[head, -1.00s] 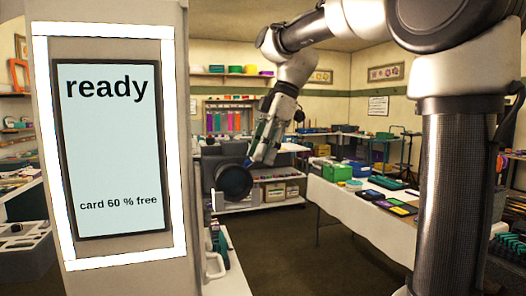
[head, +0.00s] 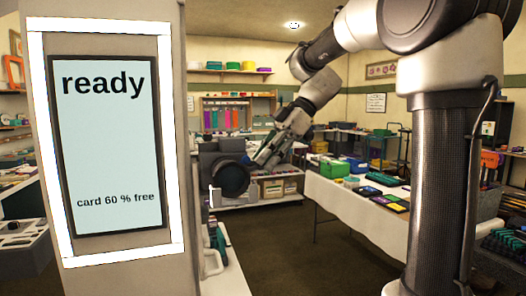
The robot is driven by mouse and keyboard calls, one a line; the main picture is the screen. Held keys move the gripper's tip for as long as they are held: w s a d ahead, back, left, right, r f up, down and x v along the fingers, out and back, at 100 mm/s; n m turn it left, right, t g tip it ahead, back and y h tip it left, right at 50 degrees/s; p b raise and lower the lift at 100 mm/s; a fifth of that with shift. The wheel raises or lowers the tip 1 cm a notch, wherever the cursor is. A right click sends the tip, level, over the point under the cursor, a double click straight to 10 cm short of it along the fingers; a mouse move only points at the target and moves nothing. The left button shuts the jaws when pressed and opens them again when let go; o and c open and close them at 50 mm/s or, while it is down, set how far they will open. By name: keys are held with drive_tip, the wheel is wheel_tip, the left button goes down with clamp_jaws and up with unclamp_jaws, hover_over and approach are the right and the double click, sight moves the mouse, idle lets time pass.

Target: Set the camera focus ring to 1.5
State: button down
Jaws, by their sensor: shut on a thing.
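The camera (head: 213,160) is a grey box-shaped body behind the booth's screen post, with a dark round lens (head: 231,179) facing toward the lower right. The focus ring is around the lens; its scale and numbers are too small to read. My gripper (head: 252,163) reaches in from the right at a slant, and its fingertips are at the right edge of the lens. It is shut on the focus ring, though the fingertips are small and partly hidden against the dark lens.
A screen (head: 108,145) on the near post reads "ready" and "card 60 % free". A white table (head: 335,200) with boxes and coloured trays stands to the right. Shelves with bins (head: 233,115) are at the back. Dark floor lies open between the post and the table.

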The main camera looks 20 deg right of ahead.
drive_tip(key=shift+d+f+y, duration=0.25)
drive_tip(key=shift+f+y, duration=0.35)
drive_tip(key=shift+f, duration=0.6)
drive_tip(key=shift+d+f+y, duration=0.25)
drive_tip(key=shift+f+y, duration=0.35)
drive_tip(key=shift+f, duration=0.6)
drive_tip(key=c, duration=1.4)
unclamp_jaws()
drive_tip(key=shift+d, duration=0.1)
drive_tip(key=shift+c, duration=0.2)
drive_tip(key=v, duration=1.2)
